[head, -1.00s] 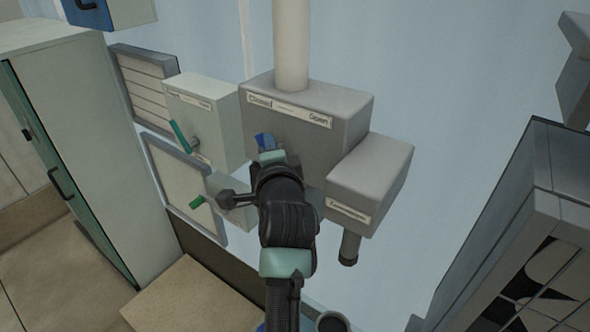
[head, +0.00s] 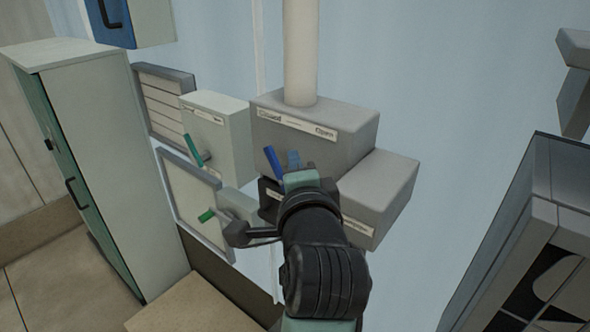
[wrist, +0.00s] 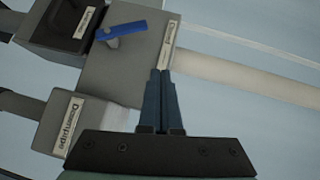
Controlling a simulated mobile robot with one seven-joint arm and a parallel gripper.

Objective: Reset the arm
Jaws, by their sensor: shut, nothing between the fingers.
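My gripper (wrist: 160,82) is shut and empty, its two dark blue fingers side by side in the wrist view. In the head view my gripper (head: 293,160) is in front of the grey box (head: 330,132) with the "Closed" and "Open" label. A blue lever (head: 274,161) sits on this box, just left of the fingers. In the wrist view the blue lever (wrist: 122,32) is clear of the fingers. I cannot tell whether the fingertips touch the box face.
A box labelled "Downpipe" (wrist: 68,128) adjoins the grey box. Boxes with green-handled levers (head: 194,150) (head: 207,215) are to the left, beside a tall cabinet (head: 105,150). A pale pipe (head: 300,50) rises above. A dark-fronted unit (head: 545,250) stands at right.

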